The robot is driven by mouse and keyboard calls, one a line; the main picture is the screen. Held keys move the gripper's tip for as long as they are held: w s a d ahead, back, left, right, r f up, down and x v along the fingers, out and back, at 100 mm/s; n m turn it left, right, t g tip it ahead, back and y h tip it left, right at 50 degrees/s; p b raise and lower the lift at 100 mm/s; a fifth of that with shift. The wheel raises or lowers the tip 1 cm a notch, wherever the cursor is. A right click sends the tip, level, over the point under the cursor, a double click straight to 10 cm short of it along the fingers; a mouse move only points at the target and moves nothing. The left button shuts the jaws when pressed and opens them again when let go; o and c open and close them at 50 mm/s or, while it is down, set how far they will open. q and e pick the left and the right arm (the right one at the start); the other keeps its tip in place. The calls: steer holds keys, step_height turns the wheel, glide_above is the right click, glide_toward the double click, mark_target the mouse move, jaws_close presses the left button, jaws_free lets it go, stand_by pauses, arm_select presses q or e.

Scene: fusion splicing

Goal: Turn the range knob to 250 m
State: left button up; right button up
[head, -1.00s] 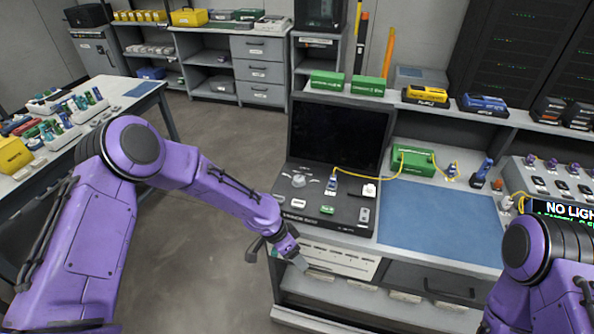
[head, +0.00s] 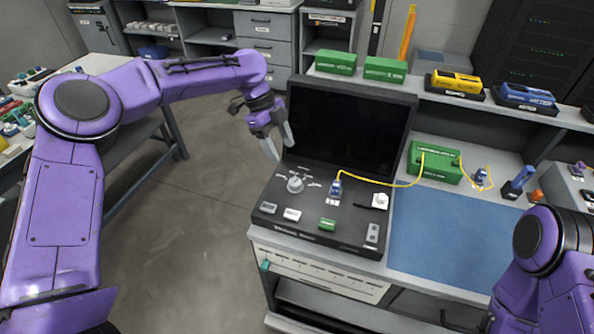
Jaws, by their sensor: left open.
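The range knob (head: 295,184) is a round grey-white dial on the left part of the black instrument's panel (head: 345,215). Small white markings ring it, too small to read, so I cannot tell its setting. My left gripper (head: 278,149) is open and empty, pointing down above and behind the knob, near the left edge of the dark screen (head: 335,130). It is apart from the knob. Of my right arm only purple links show at the lower right; its gripper is out of view.
A yellow cable (head: 385,183) runs from a blue plug (head: 336,188) on the panel to a green box (head: 434,161). A blue mat (head: 445,238) lies right of the instrument. Green, yellow and blue boxes stand on the shelf behind the screen.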

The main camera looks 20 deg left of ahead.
mark_target(294, 181)
arm_select(q)
steer(key=f, duration=0.1)
steer(key=s+d+f, duration=0.1)
steer(key=d+f+p, duration=0.1)
steer(key=f, duration=0.1)
steer(key=shift+s, duration=0.4)
steer(key=x, duration=0.4)
steer(key=shift+w+f+p, duration=0.3)
steer(key=shift+w+f, duration=0.05)
steer(key=shift+d+f, duration=0.1)
steer(key=shift+f, duration=0.15)
steer(key=shift+s, duration=0.2)
arm_select(e)
steer(key=shift+s+r, duration=0.4)
steer(key=shift+r, duration=0.45)
arm_select(q)
steer(key=c, duration=1)
steer(key=shift+c, duration=0.2)
